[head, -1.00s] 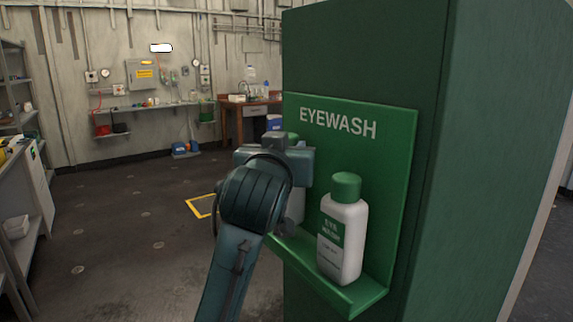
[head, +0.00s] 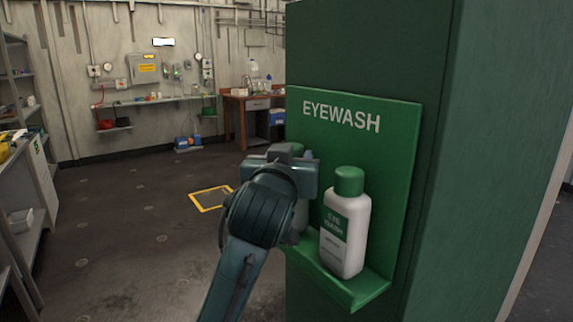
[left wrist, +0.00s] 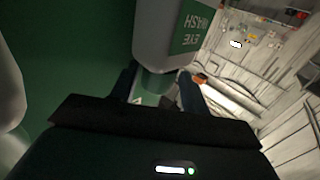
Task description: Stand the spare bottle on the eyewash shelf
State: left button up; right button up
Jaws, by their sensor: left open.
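The green eyewash shelf (head: 352,292) sticks out from a green board marked EYEWASH. A white bottle (head: 345,235) with a green cap stands upright at its near end. A second such bottle (head: 302,215) is farther left, mostly hidden behind my left gripper (head: 292,165); its base is hard to see. In the left wrist view, this labelled bottle (left wrist: 172,40) appears upside down, its green cap end between the open fingers of my left gripper (left wrist: 158,92). Whether they touch it I cannot tell. The near bottle (left wrist: 8,90) shows at that view's left edge. My right gripper is out of view.
The board is fixed to a wide green pillar (head: 480,150) filling the right side. Grey shelving (head: 35,165) stands at the left. A wooden desk (head: 240,112) and a wall shelf (head: 150,102) are at the back. The floor (head: 120,220) between is clear.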

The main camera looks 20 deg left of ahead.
pick_arm(q)
jog(key=s+d+b, duration=0.1)
jog(key=s, duration=1.1)
jog(key=shift+d, duration=0.25)
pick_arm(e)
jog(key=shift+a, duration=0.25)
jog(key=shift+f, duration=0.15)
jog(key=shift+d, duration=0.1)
